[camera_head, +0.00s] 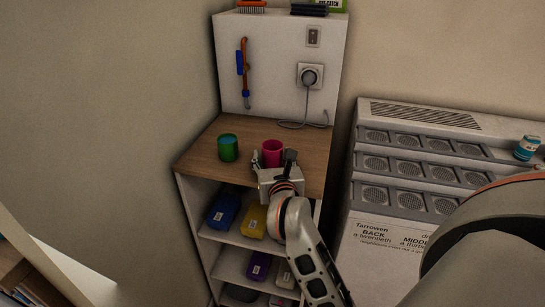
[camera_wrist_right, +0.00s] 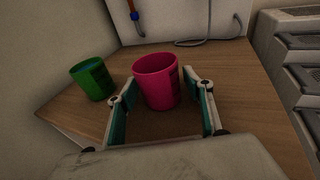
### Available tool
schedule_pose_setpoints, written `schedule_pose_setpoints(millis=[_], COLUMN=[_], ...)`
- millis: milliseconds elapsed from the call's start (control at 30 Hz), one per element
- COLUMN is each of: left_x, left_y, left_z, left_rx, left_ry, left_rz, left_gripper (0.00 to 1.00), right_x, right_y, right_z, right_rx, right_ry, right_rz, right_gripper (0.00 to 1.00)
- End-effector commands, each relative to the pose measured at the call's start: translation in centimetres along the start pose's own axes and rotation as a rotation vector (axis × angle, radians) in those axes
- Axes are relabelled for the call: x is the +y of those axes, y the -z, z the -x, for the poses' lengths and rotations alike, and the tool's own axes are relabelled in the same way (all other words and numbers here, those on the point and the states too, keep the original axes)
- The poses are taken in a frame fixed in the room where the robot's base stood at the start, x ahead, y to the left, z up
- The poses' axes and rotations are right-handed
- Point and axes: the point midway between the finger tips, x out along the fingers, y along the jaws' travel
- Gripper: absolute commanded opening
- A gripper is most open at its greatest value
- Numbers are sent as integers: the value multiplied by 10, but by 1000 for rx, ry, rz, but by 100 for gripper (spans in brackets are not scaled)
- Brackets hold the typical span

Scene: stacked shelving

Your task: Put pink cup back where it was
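The pink cup (camera_head: 272,152) stands upright on the wooden top of the shelf unit (camera_head: 215,165). In the right wrist view the pink cup (camera_wrist_right: 157,82) is at the far end of the gap between my fingers. My right gripper (camera_head: 275,160) is open, with one finger on each side of the cup's near part; the wrist view shows the fingers (camera_wrist_right: 160,105) spread. I cannot tell whether either finger touches the cup. A green cup (camera_head: 228,148) stands to the left, apart from the gripper; it also shows in the wrist view (camera_wrist_right: 93,79). My left gripper is not in view.
A back panel (camera_head: 282,60) with a plugged-in cord (camera_head: 305,105) rises behind the cups. Shelves below hold a blue box (camera_head: 224,212), a yellow box (camera_head: 253,221) and others. A white vented unit (camera_head: 420,150) stands to the right. The wood between the cups is clear.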

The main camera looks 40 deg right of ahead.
Motion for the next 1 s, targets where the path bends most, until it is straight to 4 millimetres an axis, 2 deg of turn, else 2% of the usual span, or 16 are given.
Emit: schedule_pose_setpoints(millis=[267, 333, 800, 1000], left_x=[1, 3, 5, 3], left_y=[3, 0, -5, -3], left_z=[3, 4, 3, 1], left_rx=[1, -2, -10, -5], left_ry=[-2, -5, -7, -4], left_rz=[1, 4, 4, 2], left_gripper=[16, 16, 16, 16], right_x=[0, 0, 0, 0], right_y=[-6, -3, -2, -3], right_z=[1, 8, 97, 117], right_rx=[-1, 1, 4, 0], right_ry=[0, -1, -1, 0], right_rz=[-2, 0, 0, 1], right_gripper=[51, 51, 51, 51])
